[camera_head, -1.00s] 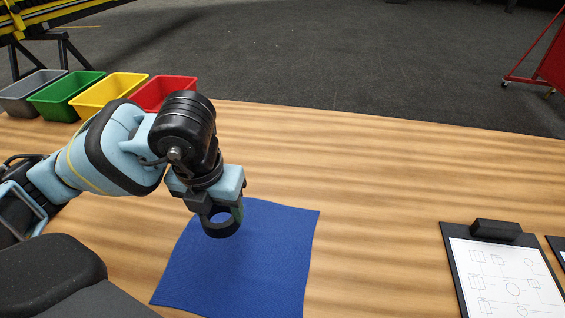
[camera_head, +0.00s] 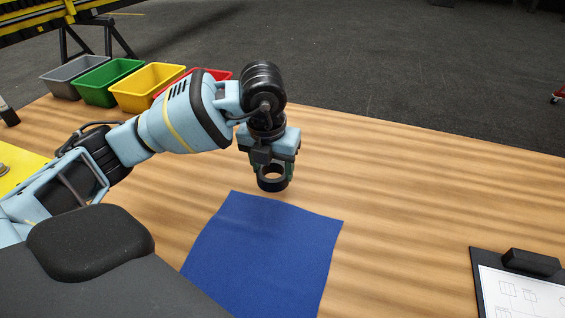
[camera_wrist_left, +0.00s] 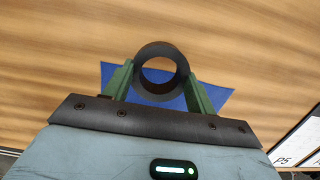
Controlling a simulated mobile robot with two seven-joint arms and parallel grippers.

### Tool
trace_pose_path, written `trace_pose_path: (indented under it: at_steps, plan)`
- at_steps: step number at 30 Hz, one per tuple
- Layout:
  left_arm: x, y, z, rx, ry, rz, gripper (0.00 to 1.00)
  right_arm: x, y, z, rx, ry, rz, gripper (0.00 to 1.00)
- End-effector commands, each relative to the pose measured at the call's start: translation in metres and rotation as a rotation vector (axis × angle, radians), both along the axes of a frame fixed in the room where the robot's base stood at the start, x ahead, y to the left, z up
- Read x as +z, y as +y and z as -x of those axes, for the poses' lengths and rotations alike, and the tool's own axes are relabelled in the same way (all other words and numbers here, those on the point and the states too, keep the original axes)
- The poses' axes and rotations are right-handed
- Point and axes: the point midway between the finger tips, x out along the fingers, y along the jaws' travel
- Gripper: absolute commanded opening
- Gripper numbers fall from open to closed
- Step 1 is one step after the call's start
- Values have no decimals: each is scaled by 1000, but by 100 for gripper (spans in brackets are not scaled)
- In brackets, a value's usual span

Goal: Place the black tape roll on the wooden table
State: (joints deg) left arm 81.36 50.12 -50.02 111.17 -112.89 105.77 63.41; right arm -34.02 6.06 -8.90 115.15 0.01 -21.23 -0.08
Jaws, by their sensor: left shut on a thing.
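The black tape roll (camera_head: 273,185) is a dark ring held in my left gripper (camera_head: 272,172). In the left wrist view the tape roll (camera_wrist_left: 161,96) sits between the two green fingers of the gripper (camera_wrist_left: 160,85), which are shut on it. In the head view the roll appears above the wooden table (camera_head: 400,200), near the far edge of the blue cloth; the exact gap to the wood is hard to tell. My right gripper is in neither view.
The blue cloth (camera_head: 265,255) lies flat on the table. Grey (camera_head: 72,76), green (camera_head: 108,82), yellow (camera_head: 147,88) and red (camera_head: 215,74) bins stand at the far left. A clipboard (camera_head: 520,290) lies at the lower right. The wood between cloth and clipboard is bare.

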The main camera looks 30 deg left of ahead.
Motion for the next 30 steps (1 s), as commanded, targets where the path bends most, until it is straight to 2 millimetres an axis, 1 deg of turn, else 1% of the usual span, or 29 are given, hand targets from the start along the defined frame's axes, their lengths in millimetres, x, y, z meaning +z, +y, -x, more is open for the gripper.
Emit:
trace_pose_path:
  at_steps: [1,3,6,9,17,21,27,30]
  plan:
    - [0,2,-10,3,-1,1,32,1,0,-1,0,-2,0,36]
    - [-1,4,-22,3,0,1,32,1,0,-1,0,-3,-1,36]
    - [-2,7,-36,2,-1,1,32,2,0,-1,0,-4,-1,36]
    - [-4,9,-44,1,-1,0,32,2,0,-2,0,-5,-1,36]
    - [-4,10,-49,0,-1,0,32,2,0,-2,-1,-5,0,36]
    - [-5,12,-57,1,-1,1,32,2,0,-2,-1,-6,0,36]
    - [-34,12,-55,0,2,0,32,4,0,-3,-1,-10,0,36]
    - [-40,13,-56,0,-2,-1,32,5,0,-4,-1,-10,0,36]
